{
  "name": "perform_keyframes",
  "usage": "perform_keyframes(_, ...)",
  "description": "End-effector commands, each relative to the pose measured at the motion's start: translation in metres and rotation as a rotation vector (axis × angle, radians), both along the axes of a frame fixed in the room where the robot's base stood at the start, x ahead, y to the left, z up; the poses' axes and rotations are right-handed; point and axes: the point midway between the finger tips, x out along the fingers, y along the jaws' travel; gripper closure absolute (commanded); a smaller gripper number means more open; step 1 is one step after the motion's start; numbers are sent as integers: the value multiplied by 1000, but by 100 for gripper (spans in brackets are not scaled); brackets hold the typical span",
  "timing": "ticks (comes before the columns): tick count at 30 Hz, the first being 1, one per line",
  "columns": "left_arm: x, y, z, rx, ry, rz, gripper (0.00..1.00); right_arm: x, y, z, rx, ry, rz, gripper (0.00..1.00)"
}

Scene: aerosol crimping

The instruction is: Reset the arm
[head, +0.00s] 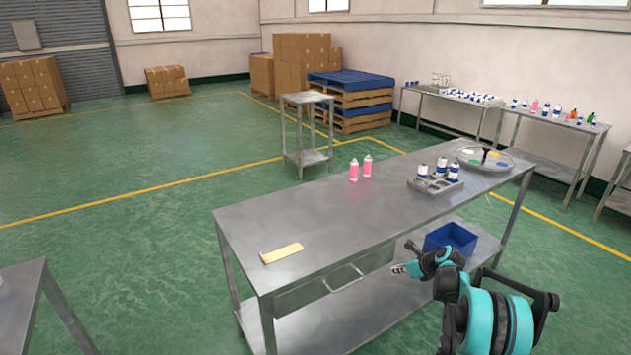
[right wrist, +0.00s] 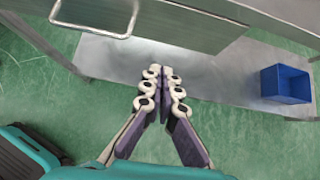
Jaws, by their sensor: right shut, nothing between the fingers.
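My right arm comes in at the lower right of the head view, and its gripper (head: 399,269) is in front of the steel workbench (head: 330,220), below the level of its top. In the right wrist view the right gripper (right wrist: 161,72) is shut with its fingertips together and nothing between them. The bench's lower shelf (right wrist: 220,70) shows beyond the fingers. My left gripper does not show in either view.
Two pink cans (head: 360,169), a grey rack with blue-and-white cans (head: 435,186), a round tray (head: 486,159) and a yellow block (head: 281,253) are on the bench top. A blue bin (head: 451,240) stands on the lower shelf. A drawer handle (head: 344,279) juts from the bench front.

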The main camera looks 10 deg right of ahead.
Motion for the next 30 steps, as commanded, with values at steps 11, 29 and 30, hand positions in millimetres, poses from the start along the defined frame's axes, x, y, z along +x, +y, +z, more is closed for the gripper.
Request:
perform_keyframes(11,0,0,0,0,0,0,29,-70,95,109,-480,-94,488,100)
perform_keyframes(29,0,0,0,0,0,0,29,-315,219,173,-1420,-289,1607,100)
perform_keyframes(30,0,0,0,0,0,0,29,-330,223,170,-1477,-301,1683,100)
